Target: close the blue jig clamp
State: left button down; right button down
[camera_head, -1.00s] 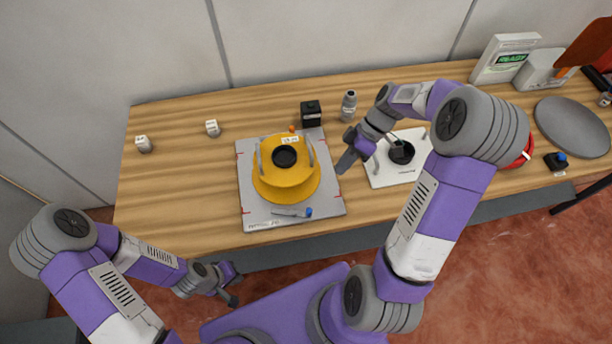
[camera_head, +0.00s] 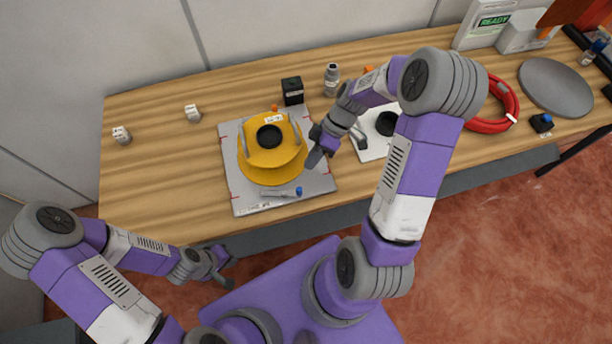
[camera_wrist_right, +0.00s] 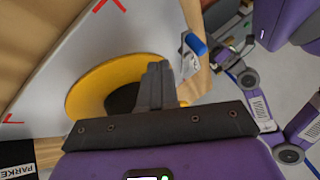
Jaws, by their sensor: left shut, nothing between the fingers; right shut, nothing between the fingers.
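The blue jig clamp is a grey lever with a blue tip (camera_head: 299,191), lying low along the front edge of the grey jig plate (camera_head: 240,200). Its blue tip also shows in the right wrist view (camera_wrist_right: 196,44), beyond and right of the fingers. A yellow round housing (camera_head: 270,165) with a dark centre opening sits on the plate. My right gripper (camera_head: 313,161) is shut and empty at the plate's right side, behind the clamp tip and apart from it. Its closed fingers show in the wrist view (camera_wrist_right: 157,76). My left gripper (camera_head: 230,272) is shut and empty before the table's front edge.
A black block (camera_head: 292,91) and a grey bottle (camera_head: 331,79) stand behind the plate. A white board (camera_head: 370,145) lies right of my right gripper. A red coil (camera_head: 507,100) and grey disc (camera_head: 556,87) lie further right. Two small white blocks stand on the left; table there is mostly clear.

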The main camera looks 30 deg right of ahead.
jog(key=shift+x, duration=1.1)
jog(key=shift+s+a+r, duration=0.25)
jog(key=shift+s+a, duration=0.5)
jog(key=shift+s, duration=0.2)
jog(key=shift+s+a, duration=0.45)
jog(key=shift+s, duration=0.05)
jog(key=shift+s+m+t+b, duration=0.2)
jog(key=shift+m+t+b, duration=0.1)
jog(key=shift+m+b, duration=0.15)
